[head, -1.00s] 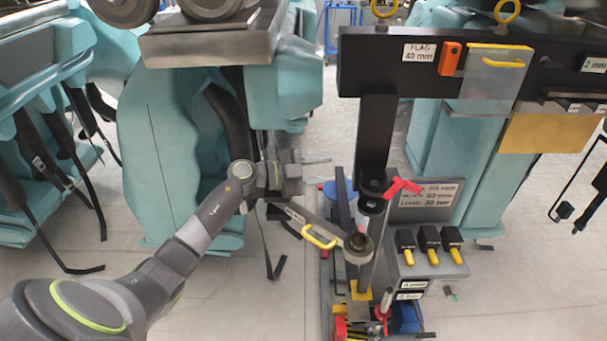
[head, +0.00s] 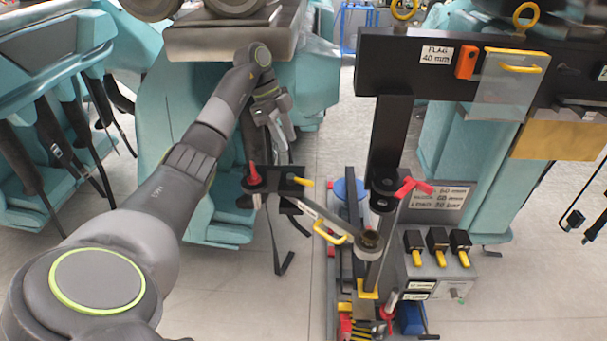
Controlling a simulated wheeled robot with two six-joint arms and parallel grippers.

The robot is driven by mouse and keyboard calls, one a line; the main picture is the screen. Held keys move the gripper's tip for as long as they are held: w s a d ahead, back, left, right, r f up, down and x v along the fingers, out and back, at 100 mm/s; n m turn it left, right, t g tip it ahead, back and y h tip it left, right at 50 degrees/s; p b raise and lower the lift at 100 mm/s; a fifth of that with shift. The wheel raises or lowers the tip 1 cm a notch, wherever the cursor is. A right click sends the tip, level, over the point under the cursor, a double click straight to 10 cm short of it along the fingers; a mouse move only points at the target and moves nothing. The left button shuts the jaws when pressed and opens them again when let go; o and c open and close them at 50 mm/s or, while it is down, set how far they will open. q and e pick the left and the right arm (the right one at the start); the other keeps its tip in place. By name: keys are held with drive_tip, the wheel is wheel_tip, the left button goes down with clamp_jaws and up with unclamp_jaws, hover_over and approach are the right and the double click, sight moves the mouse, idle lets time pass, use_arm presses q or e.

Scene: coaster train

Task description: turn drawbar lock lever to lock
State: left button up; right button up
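The drawbar (head: 310,211) is a grey bar with a yellow grab handle (head: 331,236), running to a round eye (head: 368,244) at the black post. At its far left end is a dark plate (head: 276,174) carrying a red-topped lever (head: 254,176) and a yellow-tipped handle (head: 299,181). Another red lever (head: 414,187) sits on the post. I cannot tell for certain which red lever is the drawbar lock lever. My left gripper (head: 280,135) points down just above the dark plate, looking apart from both handles; its finger gap is unclear. My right gripper is out of view.
A black crossbeam (head: 400,68) with an orange block (head: 467,62) and a clear panel spans the upper right. A grey box with several yellow-tipped switches (head: 439,256) stands right of the post. Teal seats (head: 60,190) fill the left.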

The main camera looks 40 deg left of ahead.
use_arm(q)
drive_tip(key=b, duration=0.6)
hover_over(305, 180)
drive_tip(key=a, duration=0.3)
drive_tip(key=f, duration=0.6)
drive_tip(key=shift+s+d+f, duration=0.15)
drive_tip(key=shift+s+f, duration=0.05)
drive_tip(key=shift+s, duration=0.1)
drive_tip(key=shift+d+f+p, duration=0.2)
drive_tip(key=shift+f+p, duration=0.1)
drive_tip(key=shift+p, duration=0.05)
drive_tip(key=shift+p+x, duration=0.7)
drive_tip(key=shift+x, duration=1.3)
drive_tip(key=shift+c, duration=0.3)
